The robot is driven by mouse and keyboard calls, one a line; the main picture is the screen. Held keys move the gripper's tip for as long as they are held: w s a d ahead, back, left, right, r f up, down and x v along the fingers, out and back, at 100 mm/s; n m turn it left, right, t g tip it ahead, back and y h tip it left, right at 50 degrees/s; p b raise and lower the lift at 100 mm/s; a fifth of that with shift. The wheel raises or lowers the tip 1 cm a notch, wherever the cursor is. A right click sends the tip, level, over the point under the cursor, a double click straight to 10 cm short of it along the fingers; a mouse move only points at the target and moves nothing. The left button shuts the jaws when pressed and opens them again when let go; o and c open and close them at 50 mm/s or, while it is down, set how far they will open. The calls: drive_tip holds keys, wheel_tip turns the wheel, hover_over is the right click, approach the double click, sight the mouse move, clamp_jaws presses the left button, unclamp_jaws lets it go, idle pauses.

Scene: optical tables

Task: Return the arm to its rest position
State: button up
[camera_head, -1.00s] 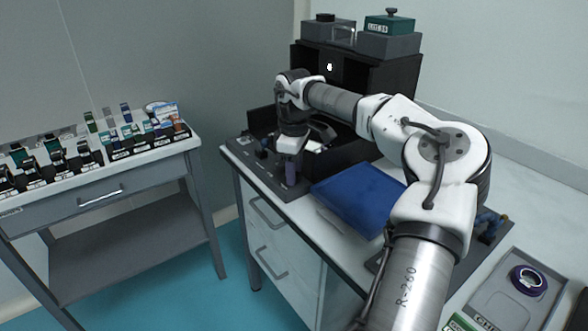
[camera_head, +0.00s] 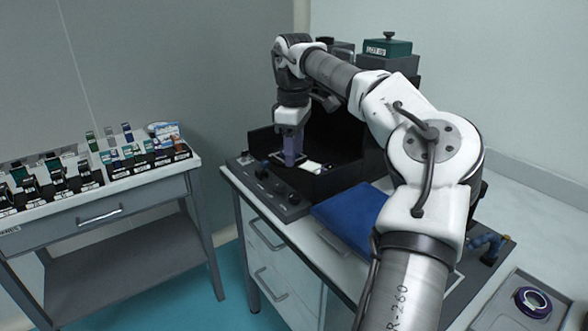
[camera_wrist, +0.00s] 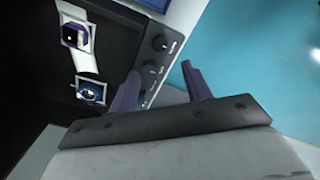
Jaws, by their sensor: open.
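My arm reaches from the lower right over the table, bent at the elbow. My gripper (camera_head: 292,158) points down above the front of a black box-like device (camera_head: 345,160) with a knob panel (camera_head: 275,190). In the wrist view my gripper's two purple fingers (camera_wrist: 160,88) stand apart with nothing between them. Beyond them the knob panel (camera_wrist: 157,62) shows, and a small purple mount (camera_wrist: 72,36) and a second mount (camera_wrist: 92,92) lie inside the dark device.
A blue pad (camera_head: 350,216) lies on the table beside the device. A ring-shaped part (camera_head: 532,301) sits at the lower right. A green-topped box (camera_head: 388,46) stands on top at the back. A side table (camera_head: 100,213) with several small mounts stands at the left.

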wheel_tip(320, 180, up, 2)
drive_tip(key=shift+r, duration=0.15)
